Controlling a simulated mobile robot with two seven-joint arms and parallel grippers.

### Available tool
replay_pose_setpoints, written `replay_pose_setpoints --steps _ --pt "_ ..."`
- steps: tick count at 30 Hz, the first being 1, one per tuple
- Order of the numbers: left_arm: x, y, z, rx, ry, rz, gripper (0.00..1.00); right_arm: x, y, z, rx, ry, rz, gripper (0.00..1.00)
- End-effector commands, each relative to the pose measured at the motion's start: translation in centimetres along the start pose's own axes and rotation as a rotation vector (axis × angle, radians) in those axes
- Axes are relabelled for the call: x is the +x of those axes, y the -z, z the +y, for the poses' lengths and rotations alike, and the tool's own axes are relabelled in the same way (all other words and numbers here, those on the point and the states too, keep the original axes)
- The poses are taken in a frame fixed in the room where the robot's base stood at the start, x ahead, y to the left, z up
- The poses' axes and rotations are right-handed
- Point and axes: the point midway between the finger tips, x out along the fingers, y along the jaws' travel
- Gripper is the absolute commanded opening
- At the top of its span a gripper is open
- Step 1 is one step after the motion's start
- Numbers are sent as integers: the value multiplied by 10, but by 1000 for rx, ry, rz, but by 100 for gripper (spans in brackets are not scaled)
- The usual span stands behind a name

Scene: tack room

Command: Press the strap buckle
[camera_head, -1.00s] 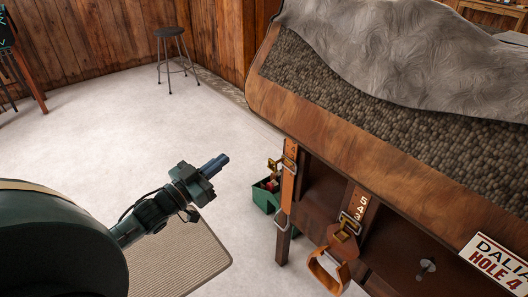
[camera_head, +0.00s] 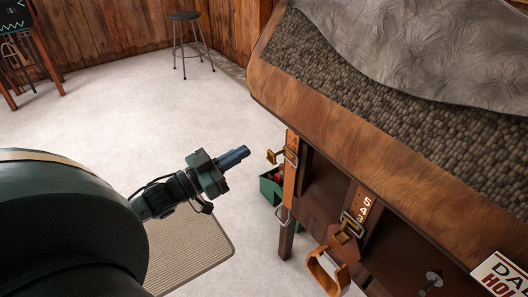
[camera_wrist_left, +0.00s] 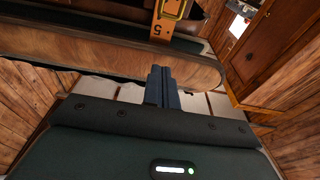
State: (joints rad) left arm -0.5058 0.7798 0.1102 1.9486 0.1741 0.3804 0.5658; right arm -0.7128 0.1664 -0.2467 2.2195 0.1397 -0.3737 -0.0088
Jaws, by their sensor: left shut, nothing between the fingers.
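My left gripper (camera_head: 236,158) is shut and empty, its blue fingers together and pointing right. A tan strap (camera_head: 290,182) hangs at the near-left corner of the wooden stand, with a brass buckle piece (camera_head: 272,157) sticking out to its left. The gripper tips are a short way left of this brass piece in the picture, apart from it. A second strap with a metal buckle (camera_head: 351,224) hangs further right. In the left wrist view, an orange strap (camera_wrist_left: 163,31) marked 5, with a buckle frame (camera_wrist_left: 174,8), shows beyond the shut fingers (camera_wrist_left: 160,70). My right gripper is out of view.
The stand's wooden edge (camera_head: 345,118) overhangs the straps. A stirrup (camera_head: 326,270) hangs low beside the second strap. A green box (camera_head: 268,188) is behind the left strap. A mat (camera_head: 190,250) lies below my arm. Open floor lies to the left.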

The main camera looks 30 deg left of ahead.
Motion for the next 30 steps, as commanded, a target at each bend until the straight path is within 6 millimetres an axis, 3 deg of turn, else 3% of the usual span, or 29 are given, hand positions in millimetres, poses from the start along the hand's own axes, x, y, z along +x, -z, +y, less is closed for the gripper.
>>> replay_pose_setpoints --steps 14,16,21,30 --pt "82 1 -1 2 0 4 0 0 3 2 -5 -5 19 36" --pt "75 -16 0 -1 2 -5 0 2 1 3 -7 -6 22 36" --pt "69 -33 0 -1 1 -2 0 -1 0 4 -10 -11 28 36" --pt "66 -38 0 1 0 -1 0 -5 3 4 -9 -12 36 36"
